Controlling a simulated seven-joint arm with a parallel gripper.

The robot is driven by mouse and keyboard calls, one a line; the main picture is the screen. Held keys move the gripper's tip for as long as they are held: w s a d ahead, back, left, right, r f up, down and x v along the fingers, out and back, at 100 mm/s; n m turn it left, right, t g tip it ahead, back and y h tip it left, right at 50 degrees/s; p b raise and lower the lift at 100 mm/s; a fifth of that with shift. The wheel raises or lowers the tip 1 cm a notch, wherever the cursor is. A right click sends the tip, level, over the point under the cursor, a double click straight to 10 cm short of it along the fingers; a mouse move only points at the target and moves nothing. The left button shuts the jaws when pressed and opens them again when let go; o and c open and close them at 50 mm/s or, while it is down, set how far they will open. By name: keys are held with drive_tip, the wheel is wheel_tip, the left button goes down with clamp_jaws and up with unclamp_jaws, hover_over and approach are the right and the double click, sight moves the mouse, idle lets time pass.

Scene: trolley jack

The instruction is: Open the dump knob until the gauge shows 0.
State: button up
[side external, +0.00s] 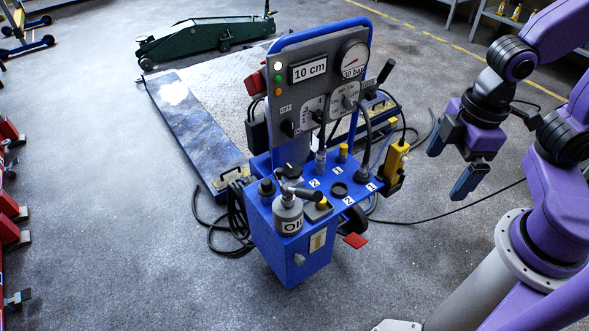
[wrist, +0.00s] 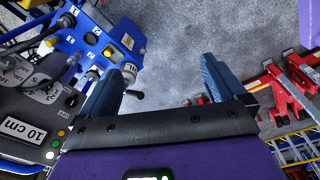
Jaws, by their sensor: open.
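The round gauge (side external: 354,55) is at the upper right of the grey panel (side external: 318,88) on the blue trolley. Its needle points up and to the right, and the label below appears to read "30 bar". Several knobs sit on the panel, including a dark one (side external: 287,128) at lower left and a grey one (side external: 350,103) under the gauge. I cannot tell which is the dump knob, as the lettering is too small. My gripper (side external: 452,160) is open and empty, in the air right of the trolley. Its two fingers show apart in the wrist view (wrist: 165,72).
A display (side external: 308,69) reads "10 cm". A silver oil can (side external: 288,213) stands on the blue trolley (side external: 285,257). Hoses, a black lever (side external: 385,72) and a yellow device (side external: 394,162) crowd its right side. A green jack (side external: 205,36) is behind. Floor between trolley and arm is clear apart from a cable.

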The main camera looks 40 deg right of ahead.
sight(292, 169)
drive_tip(key=w+a+f+m+t+y, duration=0.1)
drive_tip(key=w+f+t, duration=0.1)
drive_tip(key=w+f, duration=0.5)
drive_tip(key=w+a+f+t+y, duration=0.1)
drive_tip(key=w+a+f, duration=0.15)
drive_tip(key=w, duration=0.75)
drive_tip(key=w+a+f+m+t+y, duration=0.1)
drive_tip(key=w+f+t, duration=0.1)
drive_tip(key=w+f, duration=0.55)
drive_tip(key=w+d+f+m+t+y, duration=0.2)
drive_tip(key=d+f+t, duration=0.1)
drive_tip(key=d+f, duration=0.3)
drive_tip(key=w+d+f+m+t+y, duration=0.1)
drive_tip(key=w+d+f+m+t, duration=0.15)
drive_tip(key=d+f, duration=0.4)
drive_tip(key=shift+t, duration=0.35)
drive_tip(key=x, duration=1.2)
drive_tip(key=a+x, duration=0.1)
drive_tip(key=x, duration=0.5)
drive_tip(key=shift+s+a+f, duration=0.1)
drive_tip(key=shift+a+f, duration=0.1)
drive_tip(key=shift+f, duration=0.25)
drive_tip(key=shift+n, duration=0.25)
drive_tip(key=c, duration=1)
